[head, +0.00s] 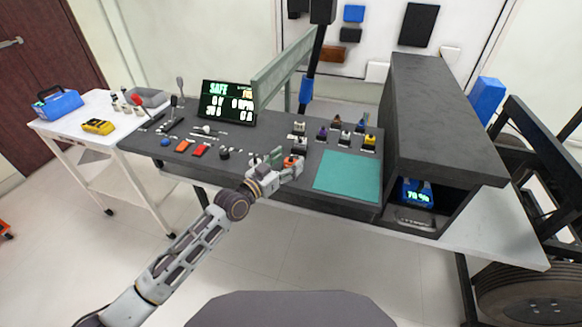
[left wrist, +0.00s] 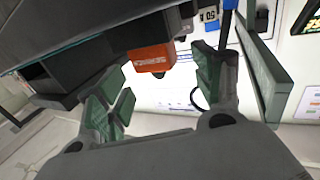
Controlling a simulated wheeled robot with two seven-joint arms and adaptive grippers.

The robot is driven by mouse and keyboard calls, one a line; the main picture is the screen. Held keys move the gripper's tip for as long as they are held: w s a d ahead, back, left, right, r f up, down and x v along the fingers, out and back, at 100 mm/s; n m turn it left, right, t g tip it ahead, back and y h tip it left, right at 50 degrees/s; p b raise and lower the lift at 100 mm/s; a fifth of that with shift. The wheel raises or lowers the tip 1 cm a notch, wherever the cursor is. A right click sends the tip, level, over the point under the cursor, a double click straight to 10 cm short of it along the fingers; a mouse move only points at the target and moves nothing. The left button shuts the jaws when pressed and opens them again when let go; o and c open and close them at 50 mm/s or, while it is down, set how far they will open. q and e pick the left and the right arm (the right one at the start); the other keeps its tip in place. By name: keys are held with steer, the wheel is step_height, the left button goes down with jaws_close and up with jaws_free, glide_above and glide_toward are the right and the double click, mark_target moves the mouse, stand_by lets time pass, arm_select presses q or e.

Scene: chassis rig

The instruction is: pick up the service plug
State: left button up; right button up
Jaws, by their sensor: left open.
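The service plug, an orange block with small dark lettering, shows in the left wrist view (left wrist: 153,58) beyond and between the fingertips. In the head view a bit of orange (head: 289,161) shows at my left gripper, mostly covered by it. My left gripper (head: 284,163) is at the front edge of the dark console, left of the teal mat. In the left wrist view its green-padded fingers (left wrist: 160,88) are spread apart with nothing between the pads. I cannot tell how far the tips are from the plug. My right gripper is not in view.
The dark console (head: 260,140) carries a "SAFE" display (head: 229,102), switches and several small coloured-top pieces. A teal mat (head: 347,176) lies clear at its right front. A raised dark housing (head: 440,115) stands right. A white cart (head: 92,122) stands left.

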arm_select(q)
steer(key=shift+x, duration=0.8)
steer(key=shift+w+d, duration=0.15)
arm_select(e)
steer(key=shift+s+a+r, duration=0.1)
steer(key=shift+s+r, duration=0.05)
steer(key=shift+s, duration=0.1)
arm_select(q)
steer(key=c, duration=1.1)
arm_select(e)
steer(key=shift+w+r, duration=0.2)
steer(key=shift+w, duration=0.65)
